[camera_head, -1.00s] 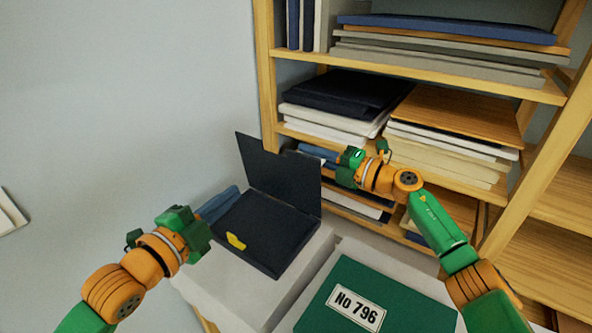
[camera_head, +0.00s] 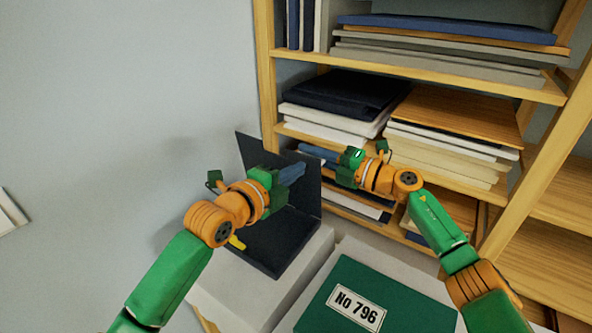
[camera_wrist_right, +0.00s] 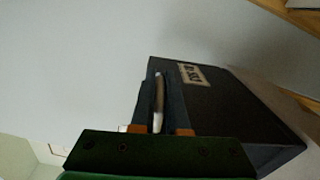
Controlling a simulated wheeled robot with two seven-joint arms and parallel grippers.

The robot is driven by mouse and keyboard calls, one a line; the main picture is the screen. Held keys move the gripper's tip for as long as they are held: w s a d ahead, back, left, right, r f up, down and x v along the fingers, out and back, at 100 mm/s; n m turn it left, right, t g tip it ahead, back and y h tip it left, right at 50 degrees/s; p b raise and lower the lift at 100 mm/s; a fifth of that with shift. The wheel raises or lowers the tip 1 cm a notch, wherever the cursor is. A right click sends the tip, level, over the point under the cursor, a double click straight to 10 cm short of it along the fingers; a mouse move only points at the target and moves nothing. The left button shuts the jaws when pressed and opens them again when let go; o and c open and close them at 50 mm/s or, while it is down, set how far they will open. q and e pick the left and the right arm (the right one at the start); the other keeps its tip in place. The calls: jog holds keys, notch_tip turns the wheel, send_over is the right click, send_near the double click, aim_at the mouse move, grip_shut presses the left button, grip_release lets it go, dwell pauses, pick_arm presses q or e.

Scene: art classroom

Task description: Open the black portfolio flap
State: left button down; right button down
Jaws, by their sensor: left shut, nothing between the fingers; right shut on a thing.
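The black portfolio (camera_head: 278,245) lies on a pale grey block, with its flap (camera_head: 309,191) standing steeply raised at the back. My right gripper (camera_head: 303,149) is shut on the flap at its upper right edge. In the right wrist view, the right fingers (camera_wrist_right: 164,108) are at the edge of a dark panel (camera_wrist_right: 228,108) with a pale label. My left gripper (camera_head: 299,171) is shut and empty, in front of the flap's inner face; I cannot tell whether it touches. A yellow piece (camera_head: 236,243) on the portfolio is partly hidden by my left arm.
A green board (camera_head: 400,300) labelled No 796 lies on a pale block to the right. A wooden shelf (camera_head: 440,76) with stacked boards and folders stands close behind the flap. A bare wall (camera_head: 120,100) is on the left.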

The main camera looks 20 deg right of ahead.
pick_arm(q)
jog(key=shift+w+d, duration=0.15)
jog(key=shift+d, duration=0.05)
pick_arm(e)
jog(key=shift+f, duration=0.25)
pick_arm(q)
jog(key=shift+w+d+r, duration=0.15)
jog(key=shift+w+d, duration=0.45)
jog(key=shift+d, duration=0.2)
pick_arm(e)
jog(key=c, duration=0.9)
grip_release()
pick_arm(q)
jog(key=shift+w, duration=0.2)
pick_arm(e)
jog(key=shift+w+d, duration=0.1)
jog(key=shift+w, duration=0.1)
